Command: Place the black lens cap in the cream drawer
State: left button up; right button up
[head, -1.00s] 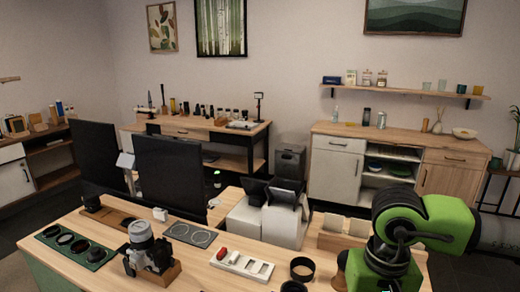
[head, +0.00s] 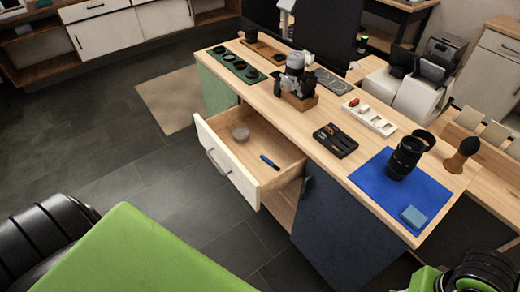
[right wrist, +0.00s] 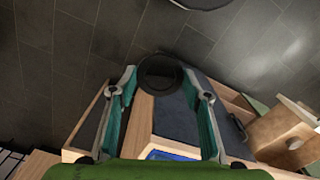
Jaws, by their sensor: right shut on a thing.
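The black lens cap (right wrist: 160,68) is a dark round disc between the fingertips of my right gripper (right wrist: 161,82) in the right wrist view. The gripper is shut on it and holds it in the air. The cream drawer (head: 226,160) is pulled out from the desk at the left-middle of the head view. Inside it lie a grey round object (head: 241,133) and a blue pen (head: 270,162), with bare wood around them. The right gripper's fingers and the cap do not show in the head view. My left gripper is in neither view.
Dark floor (head: 130,165) is clear left of the drawer.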

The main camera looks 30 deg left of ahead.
aim_at(252, 154)
jog(key=i+j, duration=0.15)
jog(key=j, duration=0.35)
jog(key=i+j, duration=0.1)
jog(key=j, duration=0.45)
jog(key=i+j+z, duration=0.1)
jog(key=j, duration=0.4)
jog(key=i+j, duration=0.15)
jog(key=j, duration=0.4)
jog(key=i+j+z, duration=0.1)
jog(key=j, duration=0.4)
jog(key=i+j, duration=0.1)
jog(key=j, duration=0.45)
